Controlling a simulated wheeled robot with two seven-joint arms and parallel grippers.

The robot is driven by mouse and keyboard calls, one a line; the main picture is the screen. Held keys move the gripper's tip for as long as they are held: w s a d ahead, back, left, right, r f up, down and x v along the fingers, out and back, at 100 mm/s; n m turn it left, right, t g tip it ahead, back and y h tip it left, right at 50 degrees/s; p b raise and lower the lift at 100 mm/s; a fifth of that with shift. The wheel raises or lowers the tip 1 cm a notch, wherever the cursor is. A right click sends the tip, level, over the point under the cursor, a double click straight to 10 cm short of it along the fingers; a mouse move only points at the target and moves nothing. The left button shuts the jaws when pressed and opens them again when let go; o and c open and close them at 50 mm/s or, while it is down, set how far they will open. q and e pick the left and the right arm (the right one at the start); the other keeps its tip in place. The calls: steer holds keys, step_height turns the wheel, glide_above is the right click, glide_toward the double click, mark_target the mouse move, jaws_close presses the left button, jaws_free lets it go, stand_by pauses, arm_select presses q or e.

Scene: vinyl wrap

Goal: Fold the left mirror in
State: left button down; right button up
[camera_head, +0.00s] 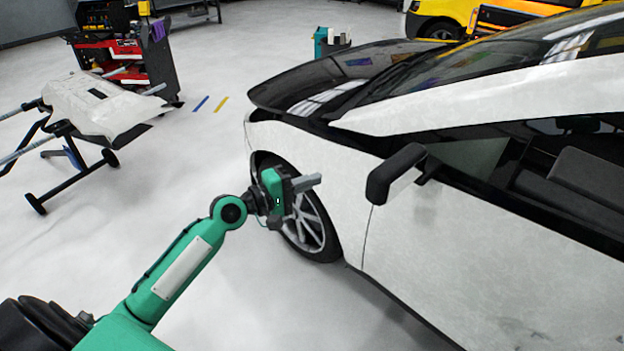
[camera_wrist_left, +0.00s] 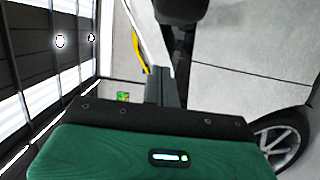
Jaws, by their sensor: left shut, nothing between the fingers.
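The left mirror (camera_head: 394,174) is black and sticks out from the side of the white car (camera_head: 450,240), near the front of the side window. My left gripper (camera_head: 308,183) is shut and empty. In the head view it appears left of the mirror, over the front wheel, with a gap between its fingertips and the mirror. In the left wrist view the shut fingers (camera_wrist_left: 168,88) point up toward a dark shape at the top edge, which looks like the mirror (camera_wrist_left: 180,10) and is cut off. My right gripper is not in view.
A stand holding a white panel (camera_head: 95,105) is at the left, with a red and black tool cart (camera_head: 125,65) behind it. A yellow vehicle (camera_head: 435,18) is at the back right.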

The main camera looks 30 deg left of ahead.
arm_select(q)
steer(key=w+d+p, duration=0.4)
steer(key=d, duration=0.4)
steer(key=shift+w+p, duration=0.3)
steer(key=shift+w, duration=0.05)
